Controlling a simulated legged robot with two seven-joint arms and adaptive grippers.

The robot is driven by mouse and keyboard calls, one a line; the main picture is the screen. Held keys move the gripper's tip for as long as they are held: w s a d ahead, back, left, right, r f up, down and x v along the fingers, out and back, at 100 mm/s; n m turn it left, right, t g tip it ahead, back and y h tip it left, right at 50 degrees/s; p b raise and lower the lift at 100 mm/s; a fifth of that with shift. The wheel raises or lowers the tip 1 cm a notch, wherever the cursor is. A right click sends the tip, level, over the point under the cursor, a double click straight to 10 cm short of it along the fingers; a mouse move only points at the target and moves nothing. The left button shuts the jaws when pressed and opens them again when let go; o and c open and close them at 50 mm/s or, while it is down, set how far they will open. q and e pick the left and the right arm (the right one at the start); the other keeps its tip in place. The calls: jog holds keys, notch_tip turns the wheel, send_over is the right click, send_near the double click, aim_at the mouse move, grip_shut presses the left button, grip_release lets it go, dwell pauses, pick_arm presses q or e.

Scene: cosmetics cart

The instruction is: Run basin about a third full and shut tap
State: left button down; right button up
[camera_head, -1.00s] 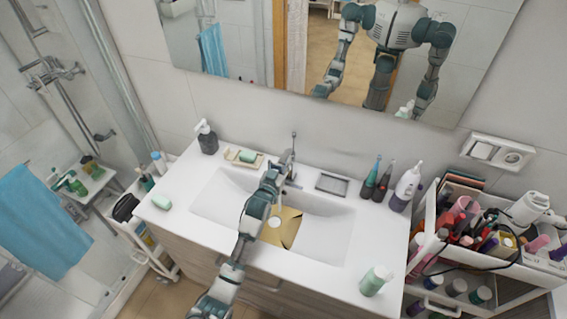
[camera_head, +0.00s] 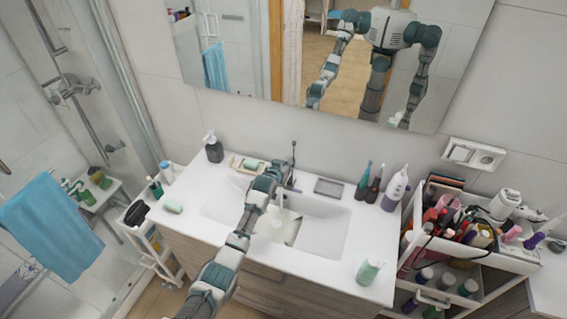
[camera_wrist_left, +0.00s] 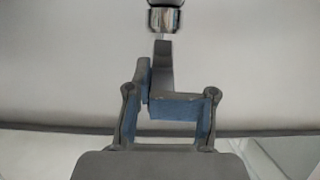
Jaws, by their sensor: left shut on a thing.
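The white basin (camera_head: 322,238) is set in the countertop, with the tap (camera_head: 291,178) at its back edge. A pale strip below the tap looks like a water stream, but I cannot be sure. A grey-white patch lies on the basin floor beside my arm; the water level cannot be told. My left gripper (camera_head: 272,176) is at the tap, hiding part of it. In the left wrist view, the gripper (camera_wrist_left: 165,103) is shut on the grey tap lever (camera_wrist_left: 163,68), with the tap's chrome part beyond. My right gripper is not in view.
A soap dish (camera_head: 248,165) and dark pump bottle (camera_head: 213,149) stand left of the tap. A grey tray (camera_head: 329,188) and several bottles stand to the right. A crowded cart (camera_head: 455,240) is beside the counter.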

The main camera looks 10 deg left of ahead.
pick_arm(q)
jog(key=shift+w+a+r, duration=0.15)
jog(key=shift+a+r, duration=0.1)
jog(key=shift+a, duration=0.05)
